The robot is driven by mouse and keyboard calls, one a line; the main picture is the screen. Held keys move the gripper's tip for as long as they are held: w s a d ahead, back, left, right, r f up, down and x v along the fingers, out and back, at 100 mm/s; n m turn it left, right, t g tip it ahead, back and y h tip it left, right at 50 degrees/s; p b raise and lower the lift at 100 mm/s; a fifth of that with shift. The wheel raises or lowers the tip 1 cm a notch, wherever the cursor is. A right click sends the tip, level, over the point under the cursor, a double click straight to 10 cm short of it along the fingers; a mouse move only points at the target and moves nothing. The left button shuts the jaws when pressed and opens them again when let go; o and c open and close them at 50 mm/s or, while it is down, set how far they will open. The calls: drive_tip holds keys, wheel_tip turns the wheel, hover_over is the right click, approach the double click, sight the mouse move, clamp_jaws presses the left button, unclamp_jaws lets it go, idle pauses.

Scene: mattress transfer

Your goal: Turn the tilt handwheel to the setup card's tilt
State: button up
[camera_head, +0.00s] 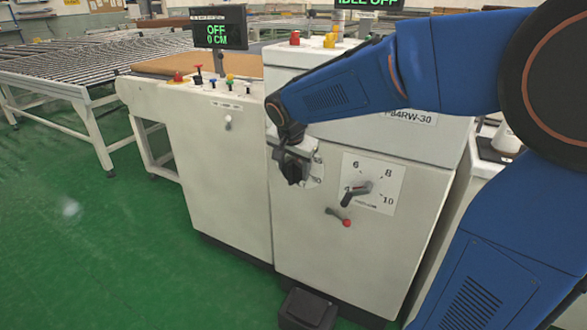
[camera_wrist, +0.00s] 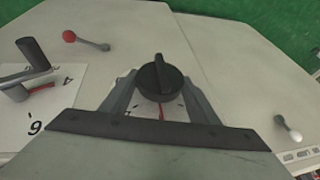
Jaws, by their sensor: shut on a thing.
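My gripper (camera_head: 291,158) is at the front of the white cabinet (camera_head: 300,235). In the wrist view its two fingers (camera_wrist: 157,88) are on either side of a round black knob (camera_wrist: 158,78) with a raised ridge, and are shut on it. A white dial plate with a red pointer (camera_wrist: 162,111) shows partly behind the knob; its numbers cannot be read. To the right in the head view is a grey crank (camera_head: 357,192) on a square dial plate (camera_head: 388,170) marked 4, 6, 8 and 10. I cannot tell which control is labelled tilt. No setup card is readable.
A small red-knobbed lever (camera_head: 339,217) sits below the crank. A white-knobbed lever (camera_head: 228,122) is on the left panel. One screen (camera_head: 217,35) reads OFF 0 CM. A black box (camera_head: 308,309) stands on the floor at the cabinet's foot. Green floor is clear at left.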

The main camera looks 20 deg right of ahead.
drive_tip(key=g+h, duration=0.2)
drive_tip(key=n+g+h, duration=0.1)
drive_tip(key=shift+w+a+g+h, duration=0.3)
drive_tip(key=shift+w+a+h, duration=0.1)
drive_tip(key=g+h, duration=0.1)
drive_tip(key=n+g+h, duration=0.1)
drive_tip(key=g+h, duration=0.1)
drive_tip(key=shift+w+a+f+g+h, duration=0.2)
drive_tip(key=shift+f+g+h, duration=0.1)
drive_tip(key=shift+h, duration=0.1)
idle(0.3)
drive_tip(key=o, duration=1.1)
drive_tip(key=v, duration=1.7)
drive_tip(key=shift+w+a+f, duration=0.1)
drive_tip(key=shift+a, duration=0.3)
